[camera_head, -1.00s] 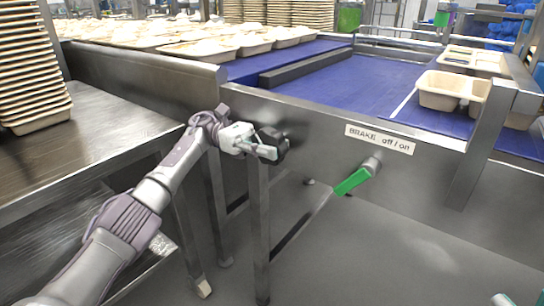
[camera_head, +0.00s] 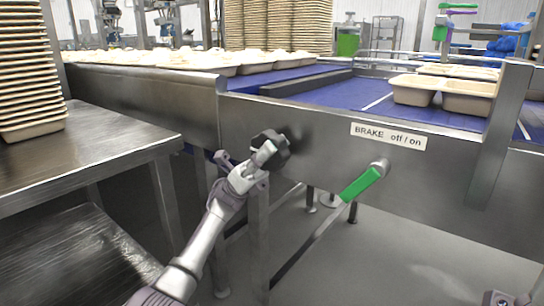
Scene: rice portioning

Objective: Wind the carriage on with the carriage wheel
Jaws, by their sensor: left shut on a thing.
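The black carriage wheel (camera_head: 279,145) sits on the grey front panel (camera_head: 330,148) of the conveyor, left of the BRAKE off / on label (camera_head: 388,136). My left gripper (camera_head: 264,155) reaches up from below and is shut on the wheel's lower left side. The gripper hides part of the rim. The green brake handle (camera_head: 360,184) slants down to the left from its pivot, below the label. A small grey part, perhaps my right gripper (camera_head: 497,299), shows at the bottom right corner. Its jaws cannot be made out.
Pale trays (camera_head: 440,92) sit on the blue belt (camera_head: 340,93) at right, and filled trays (camera_head: 190,62) stand at the back left. A steel table (camera_head: 100,138) with a tray stack (camera_head: 28,75) is at left.

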